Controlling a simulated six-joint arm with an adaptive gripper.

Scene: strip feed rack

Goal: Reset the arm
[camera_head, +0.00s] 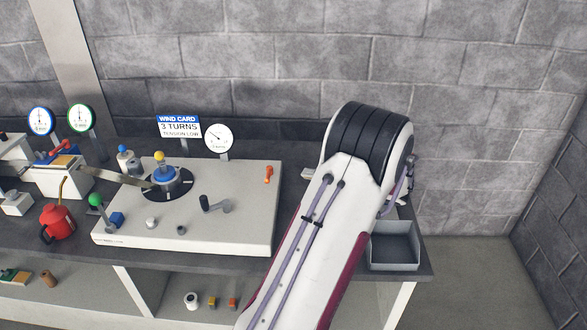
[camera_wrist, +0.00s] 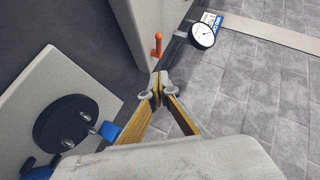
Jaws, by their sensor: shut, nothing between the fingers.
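My gripper (camera_wrist: 158,86) shows in the wrist view with its two yellow-sided fingers converging. The fingertips are together and hold nothing. They are in the air, and in that view they appear just below the orange lever (camera_wrist: 157,46) of the white machine plate. In the head view my white arm with its black joint rises in front of the bench's right part. It hides most of my gripper there; only a small part shows at the arm's right edge.
A gauge (camera_head: 218,139) and the wind card (camera_head: 179,129) stand behind. A grey bin (camera_head: 394,266) sits at right. A red oil can (camera_head: 57,221) stands left.

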